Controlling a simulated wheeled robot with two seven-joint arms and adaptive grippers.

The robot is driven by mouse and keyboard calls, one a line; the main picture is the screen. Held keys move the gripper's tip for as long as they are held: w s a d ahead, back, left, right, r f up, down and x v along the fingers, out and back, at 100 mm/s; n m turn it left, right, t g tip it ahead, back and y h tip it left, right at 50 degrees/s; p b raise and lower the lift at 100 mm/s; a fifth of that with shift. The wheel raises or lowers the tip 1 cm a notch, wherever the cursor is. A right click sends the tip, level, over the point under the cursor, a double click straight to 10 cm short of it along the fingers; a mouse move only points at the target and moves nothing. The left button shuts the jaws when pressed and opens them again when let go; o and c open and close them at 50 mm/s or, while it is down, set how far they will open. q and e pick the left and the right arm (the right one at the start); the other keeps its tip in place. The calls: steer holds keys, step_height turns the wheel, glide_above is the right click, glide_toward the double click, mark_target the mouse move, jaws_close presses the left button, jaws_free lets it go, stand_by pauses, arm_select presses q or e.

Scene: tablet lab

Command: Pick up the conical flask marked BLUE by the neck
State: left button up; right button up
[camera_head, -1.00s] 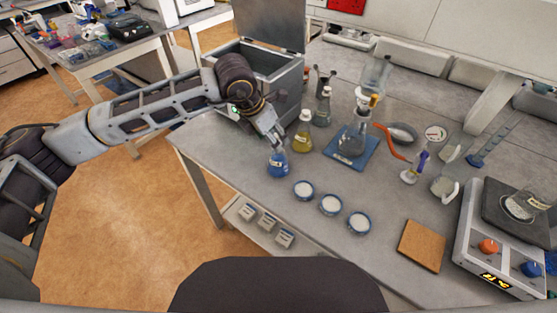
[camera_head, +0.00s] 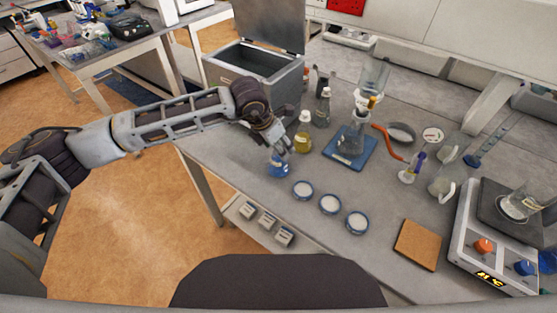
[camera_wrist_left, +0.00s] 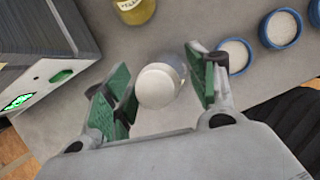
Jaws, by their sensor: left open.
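The conical flask with blue liquid (camera_head: 278,168) stands on the grey table near its left edge, in the head view. My left gripper (camera_head: 277,148) is at its top. In the left wrist view the flask's round pale top (camera_wrist_left: 156,87) lies between the open green-padded fingers of the left gripper (camera_wrist_left: 155,92). I see a gap on both sides of it, wider on the right. The flask's label and most of its body are hidden in the wrist view. My right gripper is in neither view.
A flask with yellow liquid (camera_head: 303,140) stands close behind the blue one. Several blue-rimmed dishes, such as this one (camera_head: 303,190), lie to its front right. An open grey box (camera_head: 255,75) stands behind my left arm. A flask on a blue base (camera_head: 350,147) stands further right.

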arm_select(q)
jaws_close()
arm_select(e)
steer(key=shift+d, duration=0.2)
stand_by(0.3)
arm_select(q)
steer(key=shift+r, duration=0.1)
step_height(320, 180, up, 8)
steer(key=shift+r+b, duration=0.2)
steer(key=shift+b, duration=0.65)
steer(key=shift+r, duration=0.75)
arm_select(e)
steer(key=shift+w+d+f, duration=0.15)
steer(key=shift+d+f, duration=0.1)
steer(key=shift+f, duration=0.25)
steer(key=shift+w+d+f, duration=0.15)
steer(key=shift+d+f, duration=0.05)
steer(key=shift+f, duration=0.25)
